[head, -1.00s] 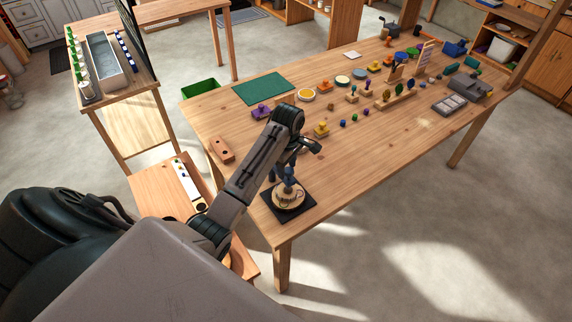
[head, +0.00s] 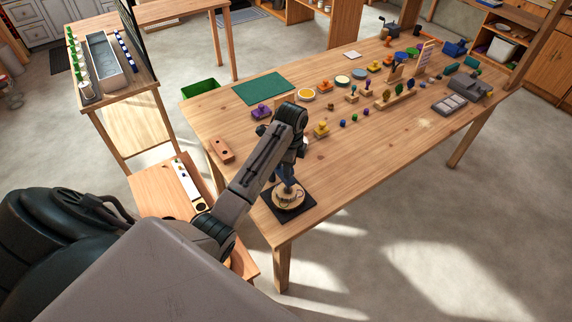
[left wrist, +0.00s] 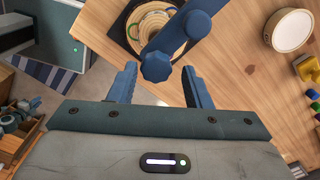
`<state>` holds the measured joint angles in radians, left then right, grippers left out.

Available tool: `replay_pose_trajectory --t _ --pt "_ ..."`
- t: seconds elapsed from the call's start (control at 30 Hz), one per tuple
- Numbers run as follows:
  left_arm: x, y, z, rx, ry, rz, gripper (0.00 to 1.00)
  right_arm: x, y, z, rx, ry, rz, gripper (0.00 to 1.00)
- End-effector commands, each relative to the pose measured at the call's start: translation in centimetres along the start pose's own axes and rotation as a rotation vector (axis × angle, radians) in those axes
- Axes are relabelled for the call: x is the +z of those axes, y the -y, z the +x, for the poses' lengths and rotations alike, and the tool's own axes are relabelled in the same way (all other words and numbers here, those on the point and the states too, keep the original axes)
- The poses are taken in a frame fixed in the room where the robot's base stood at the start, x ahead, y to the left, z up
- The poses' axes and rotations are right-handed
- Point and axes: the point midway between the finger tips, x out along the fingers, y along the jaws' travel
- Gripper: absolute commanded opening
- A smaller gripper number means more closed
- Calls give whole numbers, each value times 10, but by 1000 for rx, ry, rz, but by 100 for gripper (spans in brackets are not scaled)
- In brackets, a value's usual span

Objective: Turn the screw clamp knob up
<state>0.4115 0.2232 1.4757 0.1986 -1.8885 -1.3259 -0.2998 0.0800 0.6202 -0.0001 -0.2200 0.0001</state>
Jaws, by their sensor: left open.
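The screw clamp knob (left wrist: 157,67) is a blue, lobed knob on a blue clamp arm (left wrist: 190,27). The clamp stands over a round patterned piece (head: 289,198) on a black square mat (head: 273,207) at the table's near corner. My left gripper (left wrist: 159,69) is open. In the left wrist view its two blue fingertips lie to either side of the knob; I cannot tell whether they touch it. In the head view my left arm's wrist hangs above the clamp and hides much of it. My right gripper is not in view.
The long wooden table (head: 360,160) carries several small knobs, blocks and discs farther back. A brown block with holes (head: 221,149) lies near its left edge. A pale round drum (left wrist: 288,30) stands right of the clamp in the left wrist view. The table right of the mat is clear.

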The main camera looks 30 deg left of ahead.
Motion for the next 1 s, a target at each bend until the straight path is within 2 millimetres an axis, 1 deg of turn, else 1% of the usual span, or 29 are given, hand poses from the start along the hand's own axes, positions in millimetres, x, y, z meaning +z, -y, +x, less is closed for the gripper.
replay_pose_trajectory --t 0.03,0.1,0.2,0.3,0.37,0.43,0.83,0.87,1.0 --pt "-1 -1 0 0 0 124 44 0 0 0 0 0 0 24" --pt "-1 -2 0 1 0 314 44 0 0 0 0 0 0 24" --pt "-2 -3 0 1 0 566 44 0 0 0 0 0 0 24" --pt "-2 -4 0 1 0 795 44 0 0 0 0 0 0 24" --pt "-2 -4 0 0 0 882 44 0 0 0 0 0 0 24" --pt "-2 -4 0 0 -1 907 44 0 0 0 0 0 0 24" --pt "-2 -4 3 1 -1 901 44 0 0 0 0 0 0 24" --pt "-2 -4 3 1 -1 901 40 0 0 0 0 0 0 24" --pt "-2 -4 3 -1 -1 901 13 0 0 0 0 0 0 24"
